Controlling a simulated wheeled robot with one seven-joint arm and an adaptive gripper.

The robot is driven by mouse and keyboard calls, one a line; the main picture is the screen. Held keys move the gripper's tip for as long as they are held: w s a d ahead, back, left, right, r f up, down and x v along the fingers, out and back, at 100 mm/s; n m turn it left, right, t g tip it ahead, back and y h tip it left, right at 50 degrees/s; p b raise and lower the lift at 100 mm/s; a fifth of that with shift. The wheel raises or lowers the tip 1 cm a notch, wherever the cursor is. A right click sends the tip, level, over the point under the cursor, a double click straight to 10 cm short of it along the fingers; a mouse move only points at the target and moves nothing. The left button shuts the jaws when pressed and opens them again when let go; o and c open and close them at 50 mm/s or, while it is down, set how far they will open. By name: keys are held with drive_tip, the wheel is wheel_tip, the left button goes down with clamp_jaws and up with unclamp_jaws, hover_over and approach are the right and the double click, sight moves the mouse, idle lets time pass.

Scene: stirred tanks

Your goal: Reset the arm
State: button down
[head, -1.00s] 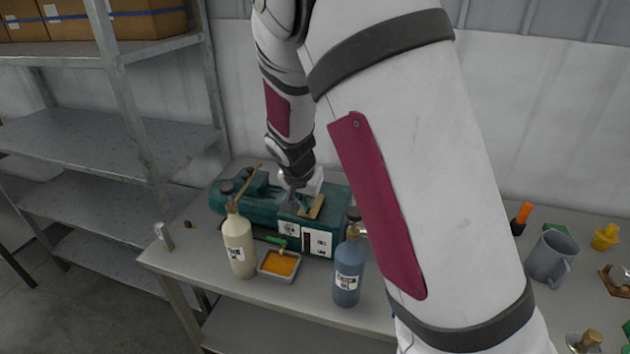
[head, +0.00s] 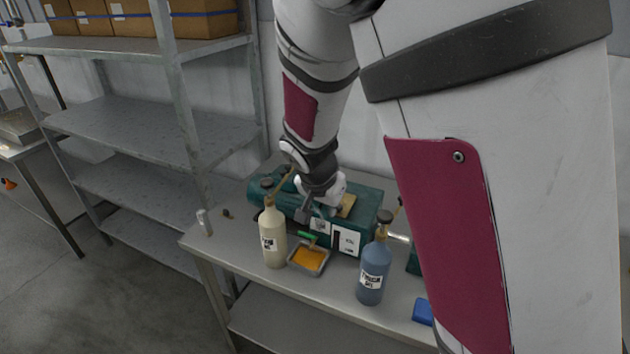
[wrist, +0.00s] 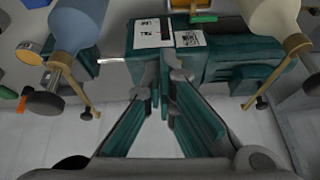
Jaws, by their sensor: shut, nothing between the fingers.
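My gripper (wrist: 162,88) is shut and empty, its fingertips together in the wrist view. In the head view my gripper (head: 308,212) hangs over the table, just above or at the near side of a green machine (head: 368,205). I cannot tell whether it touches the machine. The machine also shows in the wrist view (wrist: 235,62), beyond the fingers. My arm reaches across the right half of the head view and hides much of the table there.
A cream bottle (head: 272,240) and a blue bottle (head: 374,272) stand before the machine, with a tray (head: 293,262) of orange material between them. A blue block (head: 423,312) lies at the table's front. A metal shelf (head: 140,125) stands at the left, its middle shelves empty.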

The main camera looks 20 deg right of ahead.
drive_tip(key=s+r+n+y+b, duration=0.1)
drive_tip(key=s+r+n+b, duration=0.1)
drive_tip(key=s+r+n, duration=0.2)
drive_tip(key=s+d+r+n+t+y+b, duration=0.1)
drive_tip(key=s+r+n, duration=0.3)
drive_tip(key=s+r, duration=0.6)
drive_tip(key=s+y+b, duration=0.1)
drive_tip(key=s, duration=0.4)
drive_tip(key=shift+s+r+n, duration=0.4)
